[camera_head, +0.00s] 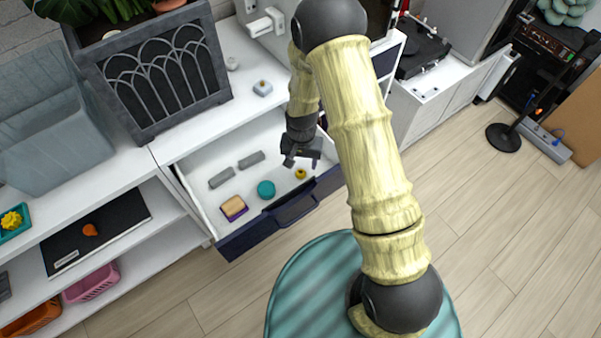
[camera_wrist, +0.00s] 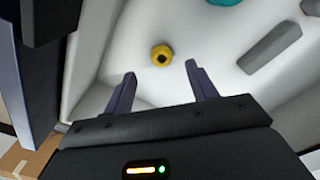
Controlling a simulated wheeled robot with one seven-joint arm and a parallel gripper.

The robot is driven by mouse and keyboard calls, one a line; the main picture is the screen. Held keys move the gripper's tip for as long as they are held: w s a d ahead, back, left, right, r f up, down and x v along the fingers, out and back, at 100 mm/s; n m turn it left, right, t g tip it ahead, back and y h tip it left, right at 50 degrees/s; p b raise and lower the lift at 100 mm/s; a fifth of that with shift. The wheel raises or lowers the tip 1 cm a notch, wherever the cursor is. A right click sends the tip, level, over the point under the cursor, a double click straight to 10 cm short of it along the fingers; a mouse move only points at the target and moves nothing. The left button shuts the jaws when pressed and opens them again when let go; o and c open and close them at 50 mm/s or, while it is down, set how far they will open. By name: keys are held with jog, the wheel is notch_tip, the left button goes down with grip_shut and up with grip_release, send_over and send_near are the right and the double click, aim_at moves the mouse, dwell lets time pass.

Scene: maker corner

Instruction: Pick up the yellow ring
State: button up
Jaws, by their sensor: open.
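The yellow ring (camera_head: 300,174) lies on the white floor of an open drawer (camera_head: 205,200), near its right front corner. In the wrist view the yellow ring (camera_wrist: 162,55) shows its dark centre hole and lies beyond the fingertips, roughly between their lines. My gripper (camera_head: 302,160) is over the drawer, just behind and above the ring in the head view. In the wrist view my gripper (camera_wrist: 160,75) has its two dark fingers apart with nothing between them.
The drawer also holds a teal round thing (camera_head: 266,189), grey bars (camera_head: 251,160) (camera_head: 221,178) and a tan and purple block (camera_head: 234,207). The drawer's dark blue front (camera_head: 250,234) with a handle (camera_head: 295,210) borders it. A small grey-blue item (camera_head: 263,88) stands on the white top behind.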

aim_at(301, 170)
jog(key=shift+w+a+f, duration=0.1)
jog(key=shift+f, duration=2.5)
jog(key=c, duration=1.1)
